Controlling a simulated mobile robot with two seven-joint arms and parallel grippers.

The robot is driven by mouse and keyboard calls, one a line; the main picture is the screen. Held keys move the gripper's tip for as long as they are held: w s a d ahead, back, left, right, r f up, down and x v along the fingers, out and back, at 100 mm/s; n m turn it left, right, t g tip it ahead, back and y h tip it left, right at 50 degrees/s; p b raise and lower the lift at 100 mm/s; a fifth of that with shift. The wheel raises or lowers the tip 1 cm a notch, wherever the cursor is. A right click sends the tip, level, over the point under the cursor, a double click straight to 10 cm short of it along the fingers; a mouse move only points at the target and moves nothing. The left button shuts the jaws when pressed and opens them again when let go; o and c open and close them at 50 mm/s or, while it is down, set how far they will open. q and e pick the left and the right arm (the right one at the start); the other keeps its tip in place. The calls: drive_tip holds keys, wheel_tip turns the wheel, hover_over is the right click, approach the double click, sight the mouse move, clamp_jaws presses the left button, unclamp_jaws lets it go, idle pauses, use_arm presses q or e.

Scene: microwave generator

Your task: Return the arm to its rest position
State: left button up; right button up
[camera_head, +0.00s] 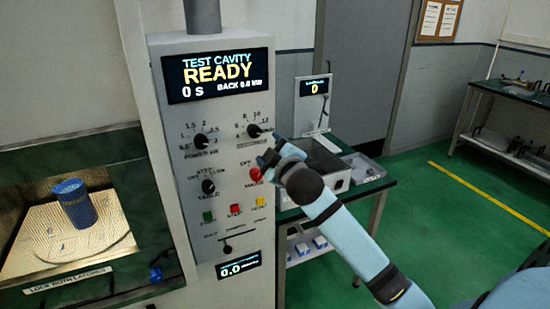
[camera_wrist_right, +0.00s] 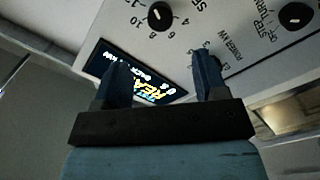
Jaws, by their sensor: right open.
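My right gripper (camera_head: 269,149) is raised in front of the right side of the control panel (camera_head: 225,160). Its fingers are near the seconds knob (camera_head: 253,130) and the red knob (camera_head: 256,174); I cannot tell whether they touch the panel. In the right wrist view the two fingers of the gripper (camera_wrist_right: 162,76) are apart with nothing between them, and the panel lies beyond. My right arm (camera_head: 345,225) runs from the lower right up to the panel. My left gripper is not in view.
The display (camera_head: 218,75) reads READY, 0 s. A blue cup (camera_head: 75,204) stands in the lit cavity at left. A table (camera_head: 375,185) with trays and a small screen (camera_head: 314,88) is behind my arm. Green floor (camera_head: 450,210) at right is clear.

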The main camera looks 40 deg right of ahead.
drive_tip(key=shift+v, duration=1.05)
drive_tip(key=s+a+f+m+g+y+p, duration=0.15)
drive_tip(key=s+a+f, duration=0.3)
drive_tip(key=f, duration=0.65)
drive_tip(key=s+a+f+g+y, duration=0.2)
drive_tip(key=s+a+f+y, duration=0.3)
drive_tip(key=f, duration=0.7)
drive_tip(key=s+a+f+m+g, duration=0.1)
drive_tip(key=s+a+f, duration=0.4)
drive_tip(key=s+f, duration=0.2)
drive_tip(key=s+a+f+m+g+p, duration=0.1)
drive_tip(key=s+a+f+m+g, duration=0.1)
drive_tip(key=s+a+f, duration=0.4)
drive_tip(key=s+f, duration=0.1)
drive_tip(key=s, duration=0.1)
drive_tip(key=shift+s+y, duration=0.35)
drive_tip(key=shift+r+m, duration=0.1)
drive_tip(key=shift+m, duration=0.15)
